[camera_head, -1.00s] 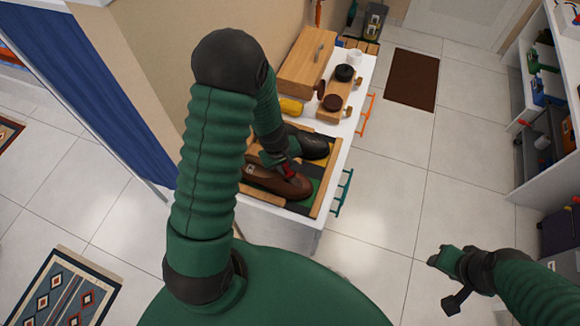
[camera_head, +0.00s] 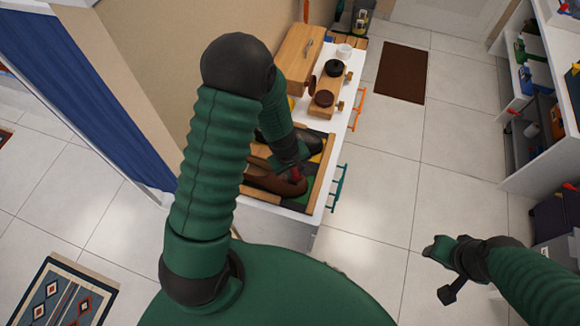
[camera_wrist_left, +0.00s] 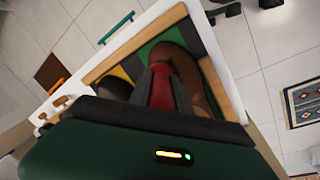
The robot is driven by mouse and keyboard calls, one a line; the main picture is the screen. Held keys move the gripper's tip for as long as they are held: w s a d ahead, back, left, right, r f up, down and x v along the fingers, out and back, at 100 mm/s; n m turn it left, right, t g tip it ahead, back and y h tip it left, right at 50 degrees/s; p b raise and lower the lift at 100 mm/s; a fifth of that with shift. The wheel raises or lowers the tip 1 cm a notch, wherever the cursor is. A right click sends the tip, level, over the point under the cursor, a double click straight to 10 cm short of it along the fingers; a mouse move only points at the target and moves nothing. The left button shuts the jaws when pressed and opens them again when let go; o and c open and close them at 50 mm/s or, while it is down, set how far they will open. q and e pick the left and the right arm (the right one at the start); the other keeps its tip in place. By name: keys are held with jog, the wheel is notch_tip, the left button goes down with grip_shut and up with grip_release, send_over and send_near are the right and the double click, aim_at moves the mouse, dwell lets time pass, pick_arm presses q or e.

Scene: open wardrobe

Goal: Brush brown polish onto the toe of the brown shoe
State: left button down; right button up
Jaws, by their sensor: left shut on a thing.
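The brown shoe (camera_head: 262,181) lies in a wooden-framed tray (camera_head: 325,187) on a white-topped unit. It also shows in the left wrist view (camera_wrist_left: 186,62). My left gripper (camera_head: 293,173) is over its toe end, shut on a red thing, probably the brush (camera_wrist_left: 160,86). The gripper hides the brush's lower end, so I cannot tell whether it touches the leather. A dark shoe (camera_head: 308,143) lies beside the brown one, partly behind my arm. A brown round tin (camera_head: 324,98) sits on a wooden board. My right gripper (camera_head: 437,250) is over the floor, away from the unit.
A black round tin (camera_head: 334,68), a white cup (camera_head: 344,50) and a wooden box (camera_head: 301,55) stand at the unit's far end. Orange (camera_head: 359,107) and teal (camera_head: 338,189) handles stick out on the right side. Open tiled floor lies to the right.

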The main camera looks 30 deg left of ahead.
pick_arm(q)
jog(key=shift+w+d+f, duration=0.15)
jog(key=shift+d+f, duration=0.1)
jog(key=shift+d, duration=0.3)
jog(key=shift+s+a+r, duration=0.15)
jog(key=shift+s+a, duration=0.05)
jog(key=shift+a, duration=0.65)
jog(key=shift+d, duration=0.55)
jog(key=shift+w+d+f, duration=0.2)
jog(key=shift+d+f, duration=0.1)
jog(key=shift+d, duration=0.1)
notch_tip(320, 180, up, 6)
jog(key=d+p, duration=0.1)
jog(key=p, duration=0.4)
jog(key=shift+w+d+p, duration=0.1)
jog(key=shift+d+p, duration=0.05)
jog(key=shift+p, duration=0.2)
jog(key=r+p, duration=0.2)
jog(key=r, duration=0.1)
jog(key=shift+d+p, duration=0.3)
jog(key=shift+p, duration=0.05)
